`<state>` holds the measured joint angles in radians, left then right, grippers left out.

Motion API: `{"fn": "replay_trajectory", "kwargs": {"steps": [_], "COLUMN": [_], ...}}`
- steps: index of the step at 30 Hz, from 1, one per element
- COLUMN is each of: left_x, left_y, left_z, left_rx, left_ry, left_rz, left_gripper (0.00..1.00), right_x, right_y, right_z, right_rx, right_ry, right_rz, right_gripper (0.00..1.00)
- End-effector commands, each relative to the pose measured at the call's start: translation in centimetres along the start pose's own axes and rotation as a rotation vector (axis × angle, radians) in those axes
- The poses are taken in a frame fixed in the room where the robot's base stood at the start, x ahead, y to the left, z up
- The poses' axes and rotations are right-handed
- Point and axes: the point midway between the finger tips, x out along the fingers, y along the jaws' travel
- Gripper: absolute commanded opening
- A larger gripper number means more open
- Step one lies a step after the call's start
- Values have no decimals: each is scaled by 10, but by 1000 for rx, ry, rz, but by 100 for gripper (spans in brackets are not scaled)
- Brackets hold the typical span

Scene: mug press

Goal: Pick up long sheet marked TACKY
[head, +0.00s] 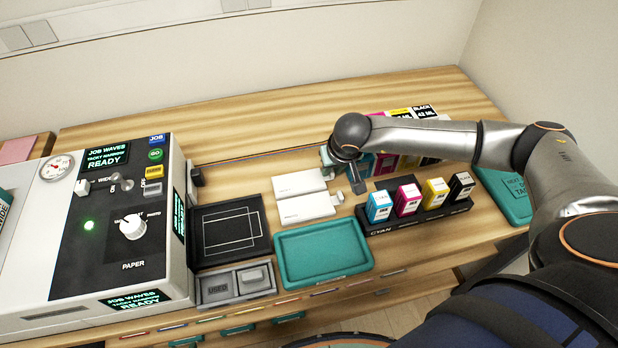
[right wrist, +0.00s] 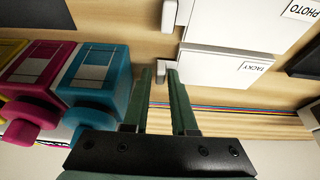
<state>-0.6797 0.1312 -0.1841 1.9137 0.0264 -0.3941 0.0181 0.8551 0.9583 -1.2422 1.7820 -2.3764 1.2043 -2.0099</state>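The long white sheet marked TACKY (right wrist: 232,68) lies flat on the table; in the head view it is the farther of two white sheets (head: 300,183). A small white tab (right wrist: 161,72) at its end shows by my fingertips in the right wrist view. My right gripper (head: 352,178) is low over the table just right of this sheet. Its two fingers (right wrist: 160,75) are apart, with the tab near the gap between them. I cannot tell whether they touch it. My left gripper is not in view.
A second sheet marked PHOTO (right wrist: 245,22) lies alongside, nearer me in the head view (head: 306,208). Ink cartridges (head: 407,199) stand in a black rack at right. A teal tray (head: 322,280) is in front, a dark framed plate (head: 208,256) and press (head: 110,225) at left.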

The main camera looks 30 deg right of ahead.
Motion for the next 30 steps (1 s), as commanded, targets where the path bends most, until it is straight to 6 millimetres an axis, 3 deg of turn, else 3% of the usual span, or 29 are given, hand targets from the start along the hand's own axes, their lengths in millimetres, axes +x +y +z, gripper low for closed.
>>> {"fn": "replay_trajectory", "kwargs": {"steps": [1, 6, 24, 30], "left_x": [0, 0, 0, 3], "left_y": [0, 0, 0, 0], "left_z": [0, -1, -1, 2], "left_rx": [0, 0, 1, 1], "left_ry": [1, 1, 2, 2], "left_rz": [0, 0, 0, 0], "left_gripper": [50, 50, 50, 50], "right_x": [0, 0, -1, -13], "right_y": [0, 0, 0, 0], "right_z": [0, 0, -1, -7], "right_rx": [0, 0, 1, 0], "right_ry": [0, 0, 1, 4], "right_rz": [0, 0, 0, 0], "right_gripper": [18, 0, 0, 0]}}
